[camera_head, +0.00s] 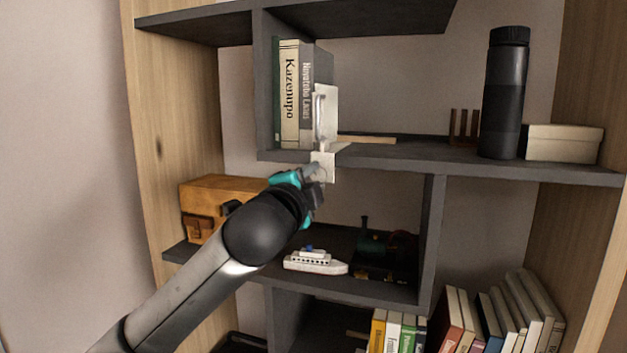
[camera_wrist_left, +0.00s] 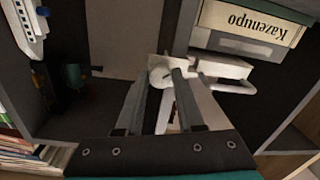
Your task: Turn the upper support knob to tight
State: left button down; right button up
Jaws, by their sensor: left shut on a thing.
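A white support bracket (camera_head: 330,100) with a curved handle stands on the upper shelf beside the books, its lower part reaching below the shelf edge. In the left wrist view the bracket (camera_wrist_left: 222,68) lies at the shelf edge. A small pale round knob (camera_wrist_left: 160,75) sits at its lower end, between my fingertips. My left gripper (camera_head: 312,178) is at the lower end of the bracket, shut on the knob. Its two fingers show in the left wrist view (camera_wrist_left: 165,72) on either side of the knob. The knob's turned position cannot be read. My right gripper is not in view.
Books (camera_head: 289,95) stand left of the bracket. A dark bottle (camera_head: 503,95) and a pale box (camera_head: 563,143) stand further right. Below, a toy ship (camera_head: 315,263) and an orange-brown case (camera_head: 217,195) sit near my left arm. The dark shelf boards are close around the gripper.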

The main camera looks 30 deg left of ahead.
pick_arm(q)
jog(key=m, duration=0.4)
jog(key=shift+r+m+h, duration=0.15)
jog(key=shift+m+h, duration=0.15)
jog(key=shift+m, duration=2.2)
jog(key=c, duration=0.5)
grip_release()
